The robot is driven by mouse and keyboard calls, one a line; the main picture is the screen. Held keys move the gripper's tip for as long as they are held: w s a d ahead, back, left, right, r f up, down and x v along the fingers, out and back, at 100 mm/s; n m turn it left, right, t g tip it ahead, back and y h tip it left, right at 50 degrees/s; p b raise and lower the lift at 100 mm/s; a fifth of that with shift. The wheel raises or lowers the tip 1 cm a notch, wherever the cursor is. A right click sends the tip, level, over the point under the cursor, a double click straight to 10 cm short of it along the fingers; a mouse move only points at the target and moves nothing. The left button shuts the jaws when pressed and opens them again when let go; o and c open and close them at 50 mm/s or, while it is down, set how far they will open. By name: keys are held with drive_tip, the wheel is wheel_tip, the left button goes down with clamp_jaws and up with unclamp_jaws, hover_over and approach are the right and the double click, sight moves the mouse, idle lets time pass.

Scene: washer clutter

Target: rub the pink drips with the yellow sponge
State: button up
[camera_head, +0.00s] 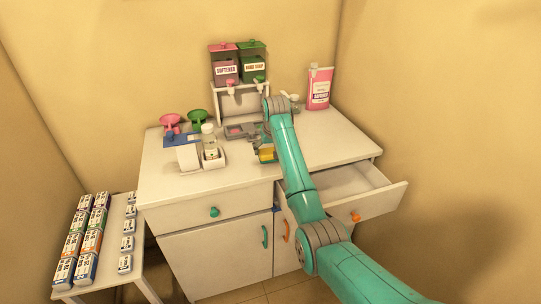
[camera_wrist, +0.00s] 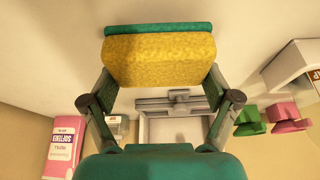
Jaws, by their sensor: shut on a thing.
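The yellow sponge (camera_wrist: 160,60) has a green layer on one face. My gripper (camera_wrist: 158,78) is shut on it, one finger at each end. In the head view the sponge (camera_head: 266,154) shows partly behind my arm, over the counter near the front of the dispenser stand. A small pink patch (camera_head: 235,131), perhaps the pink drips, shows on the grey drip tray (camera_head: 232,136) under the stand, left of my gripper (camera_head: 262,143). My arm hides part of that area. I cannot tell whether the sponge touches the counter.
The dispenser stand (camera_head: 218,99) holds a pink and a green container. A pink bottle (camera_head: 319,90) stands right; pink (camera_head: 170,122) and green (camera_head: 197,119) funnels stand left. A caddy with a clear bottle (camera_head: 210,143) is at front left. The right drawer (camera_head: 382,202) is open.

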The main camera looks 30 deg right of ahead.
drive_tip(key=shift+r, duration=2.7)
